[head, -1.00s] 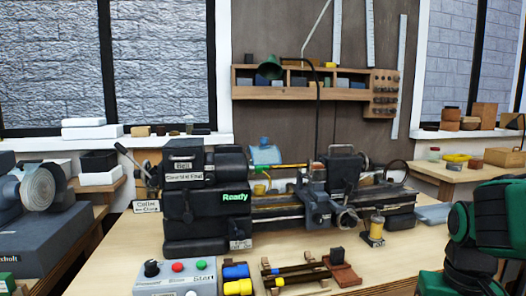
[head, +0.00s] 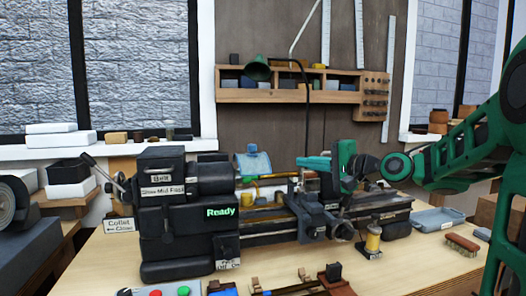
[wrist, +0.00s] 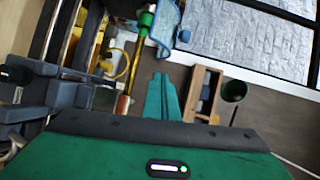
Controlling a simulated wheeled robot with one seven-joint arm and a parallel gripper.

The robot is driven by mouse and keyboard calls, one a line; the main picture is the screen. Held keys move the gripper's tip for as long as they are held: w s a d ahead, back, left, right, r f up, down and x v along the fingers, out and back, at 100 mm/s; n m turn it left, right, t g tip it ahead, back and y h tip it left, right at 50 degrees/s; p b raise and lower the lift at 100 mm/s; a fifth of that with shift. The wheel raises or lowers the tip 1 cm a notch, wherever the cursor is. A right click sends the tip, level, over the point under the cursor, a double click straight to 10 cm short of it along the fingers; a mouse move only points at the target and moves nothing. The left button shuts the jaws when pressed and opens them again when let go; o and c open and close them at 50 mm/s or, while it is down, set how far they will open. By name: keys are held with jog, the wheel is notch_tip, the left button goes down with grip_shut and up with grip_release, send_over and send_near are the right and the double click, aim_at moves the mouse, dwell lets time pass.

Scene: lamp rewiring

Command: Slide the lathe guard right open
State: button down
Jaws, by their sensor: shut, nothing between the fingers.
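The lathe (head: 190,215) stands on the bench, with a green "Ready" sign on its dark headstock. Its guard (head: 253,163) is a clear light-blue curved piece with a blue knob, just right of the headstock, above a yellow rod. The guard also shows at the top of the wrist view (wrist: 166,28). My gripper (head: 299,161) is above the lathe bed, to the right of the guard and apart from it. In the wrist view its green fingers (wrist: 161,80) are together with nothing between them.
A green lamp (head: 258,70) hangs in front of the wall shelf (head: 290,96). An oil bottle (head: 373,239), a grey tray (head: 438,219) and a brush (head: 462,244) are on the bench at right. A collet lever (head: 103,172) sticks out at left.

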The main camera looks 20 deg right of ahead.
aim_at(267, 159)
jog(key=shift+m+t+y, duration=0.3)
jog(key=shift+t+y, duration=0.2)
jog(key=shift+w+a+r, duration=0.5)
jog(key=shift+w+a, duration=1)
jog(key=shift+a, duration=0.05)
jog(key=shift+w+a+r, duration=0.45)
jog(key=shift+w+a, duration=1.05)
jog(key=shift+a, duration=0.05)
jog(key=shift+w+a+r, duration=0.5)
jog(key=shift+w+a, duration=1)
jog(key=shift+a, duration=0.05)
